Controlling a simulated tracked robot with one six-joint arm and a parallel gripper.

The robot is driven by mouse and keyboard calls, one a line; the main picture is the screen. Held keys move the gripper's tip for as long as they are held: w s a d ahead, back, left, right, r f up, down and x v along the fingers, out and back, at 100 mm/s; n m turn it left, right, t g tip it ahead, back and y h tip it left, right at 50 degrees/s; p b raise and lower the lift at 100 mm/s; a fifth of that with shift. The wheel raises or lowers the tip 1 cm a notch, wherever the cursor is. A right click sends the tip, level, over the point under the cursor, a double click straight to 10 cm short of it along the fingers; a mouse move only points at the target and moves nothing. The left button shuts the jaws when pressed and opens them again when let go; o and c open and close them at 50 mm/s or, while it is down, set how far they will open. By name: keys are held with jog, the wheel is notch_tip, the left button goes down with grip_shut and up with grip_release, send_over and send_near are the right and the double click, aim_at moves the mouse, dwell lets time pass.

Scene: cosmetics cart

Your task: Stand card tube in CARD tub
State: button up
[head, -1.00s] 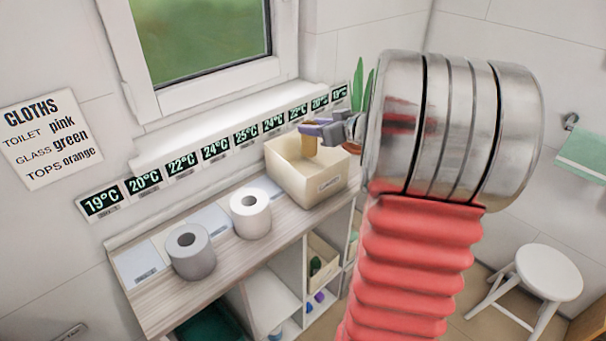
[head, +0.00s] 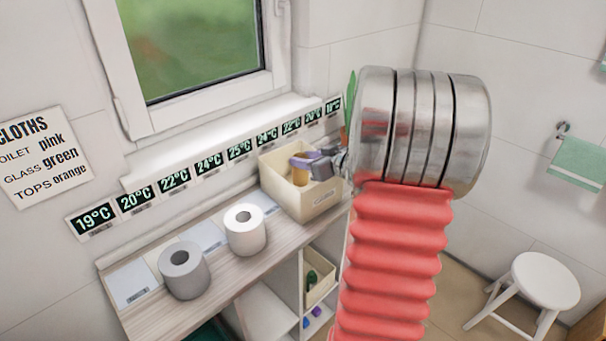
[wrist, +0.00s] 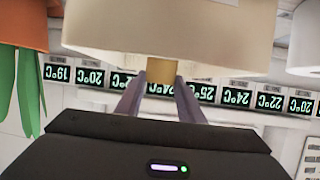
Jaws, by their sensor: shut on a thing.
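The card tube (head: 300,177) is a short tan cylinder, upright between the purple-grey fingers of my gripper (head: 304,161). In the wrist view the tube (wrist: 161,76) shows between the two fingers (wrist: 160,98). The cream tub (head: 321,202) stands at the far end of the wooden shelf with a small label on its front, too small to read. The tube is within the tub's opening. Its lower end is hidden, so I cannot tell if it touches the floor. The tub (wrist: 165,38) fills the top of the upside-down wrist view.
A white roll (head: 245,237) and a grey roll (head: 184,277) stand on the wooden shelf (head: 225,268). Temperature tags (head: 208,162) line the wall behind. A plant (head: 349,100) is just beyond the tub. A white stool (head: 545,280) stands on the right.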

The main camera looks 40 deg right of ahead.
jog(key=shift+f, duration=0.25)
jog(key=shift+f, duration=1.85)
jog(key=o, duration=1.3)
jog(key=shift+f, duration=0.1)
jog(key=shift+c, duration=0.2)
jog(key=v, duration=1.2)
jog(key=shift+d, duration=0.1)
